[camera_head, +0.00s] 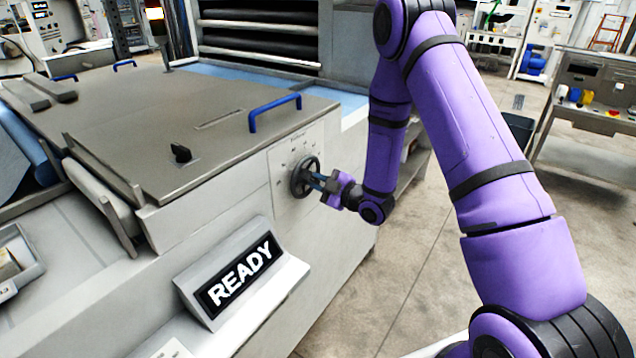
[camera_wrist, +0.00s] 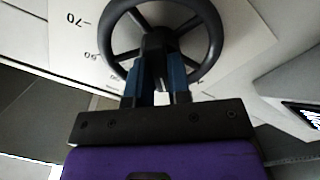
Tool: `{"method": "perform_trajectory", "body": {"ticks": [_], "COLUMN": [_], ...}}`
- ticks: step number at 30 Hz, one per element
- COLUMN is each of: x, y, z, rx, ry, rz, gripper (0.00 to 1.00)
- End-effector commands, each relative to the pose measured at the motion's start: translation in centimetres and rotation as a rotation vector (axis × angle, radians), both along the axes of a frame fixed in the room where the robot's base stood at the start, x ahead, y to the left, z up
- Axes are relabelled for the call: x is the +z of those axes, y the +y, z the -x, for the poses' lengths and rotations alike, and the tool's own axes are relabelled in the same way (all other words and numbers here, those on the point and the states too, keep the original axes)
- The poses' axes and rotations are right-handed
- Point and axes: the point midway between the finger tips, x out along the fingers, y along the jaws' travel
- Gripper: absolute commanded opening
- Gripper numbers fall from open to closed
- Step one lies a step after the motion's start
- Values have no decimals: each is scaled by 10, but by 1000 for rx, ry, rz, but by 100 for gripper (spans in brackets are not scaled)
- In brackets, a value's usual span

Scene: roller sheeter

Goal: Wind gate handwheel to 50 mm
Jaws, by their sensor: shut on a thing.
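The gate handwheel (camera_head: 301,178) is a dark spoked wheel on the machine's pale side panel. In the wrist view the handwheel (camera_wrist: 212,48) fills the upper middle, with a scale plate (camera_wrist: 75,42) behind it marked 70 and, fainter, 60. My gripper (camera_head: 318,180) reaches the handwheel from the right. In the wrist view my gripper (camera_wrist: 157,68) has its blue fingers shut on the dark hub at the wheel's middle. The fingers and hub hide the lower middle of the wheel. I cannot read the pointer or the present setting.
A display (camera_head: 240,275) reading READY juts from the machine's front below the wheel. A blue handle (camera_head: 275,112) and a small black knob (camera_head: 181,152) stand on the machine's grey cover (camera_head: 130,120). Open floor (camera_head: 420,270) lies to the right of the machine.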

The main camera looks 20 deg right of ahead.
Motion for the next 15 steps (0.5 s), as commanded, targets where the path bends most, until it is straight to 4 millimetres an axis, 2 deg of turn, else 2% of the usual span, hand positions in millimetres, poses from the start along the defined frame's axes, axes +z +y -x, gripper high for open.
{"method": "perform_trajectory", "body": {"ticks": [8, 15], "x": [0, -1], "y": [-1, -1], "z": [0, 1], "rx": [-2, -3], "ry": [74, 195], "rz": [-101, -269], "gripper": [0, 0]}}
